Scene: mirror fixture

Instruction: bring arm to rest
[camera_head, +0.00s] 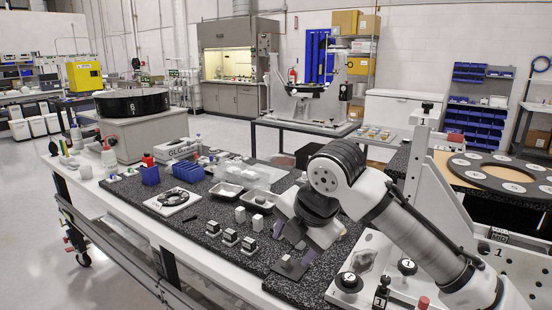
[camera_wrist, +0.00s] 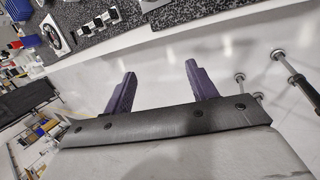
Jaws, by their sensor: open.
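My gripper (camera_head: 292,246) is at the end of my white and grey arm, low over the front right part of the dark speckled slab (camera_head: 203,215) in the head view. It points downward. In the wrist view, my gripper (camera_wrist: 160,70) shows its two purple fingers spread wide apart with nothing between them. The pale floor shows behind the fingers, and the slab edge (camera_wrist: 215,14) crosses the top of that view. In the head view, a small dark plate (camera_head: 289,268) lies just below the fingers. I cannot tell whether they touch it.
Small black-and-white blocks (camera_head: 230,237) stand left of my gripper. Metal trays (camera_head: 225,190), blue bins (camera_head: 150,175) and a round black part on a white plate (camera_head: 173,198) lie farther left. A white upright fixture with knobs (camera_head: 407,266) stands close on the right.

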